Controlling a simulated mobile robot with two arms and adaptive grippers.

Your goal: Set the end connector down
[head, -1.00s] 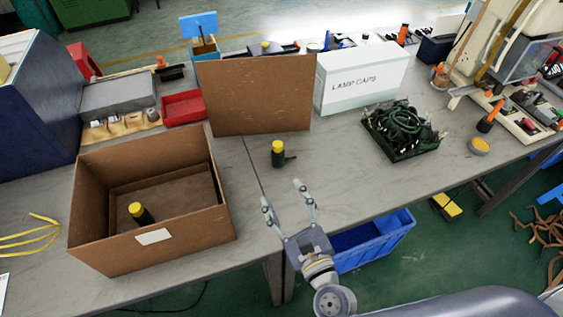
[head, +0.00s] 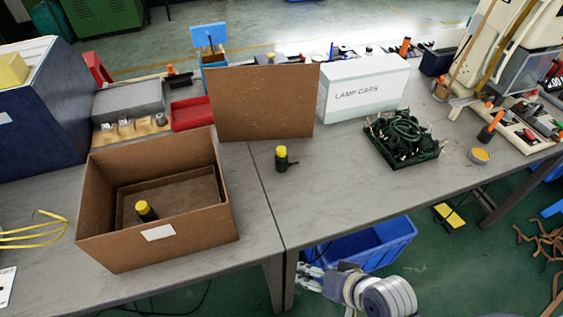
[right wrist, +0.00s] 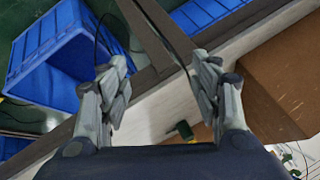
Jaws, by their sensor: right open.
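An end connector (head: 281,160), dark green with a yellow cap, stands upright on the grey table, right of the cardboard box. A similar yellow-capped connector (head: 146,211) is inside the open cardboard box (head: 190,238), leaning slightly. My right gripper (head: 308,277) is low in front of the table edge, beside the blue crate, open and empty. In the right wrist view its two fingers (right wrist: 160,90) are spread apart. A small dark green piece (right wrist: 184,131) shows beyond the fingers, on the table. My left gripper is not in view.
An upright brown cardboard panel (head: 262,102) and a white LAMP CAPS box (head: 362,90) stand behind the connector. A dark tray of green cables (head: 403,139) lies to the right. A blue crate (head: 372,246) is below the table edge. The table around the connector is clear.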

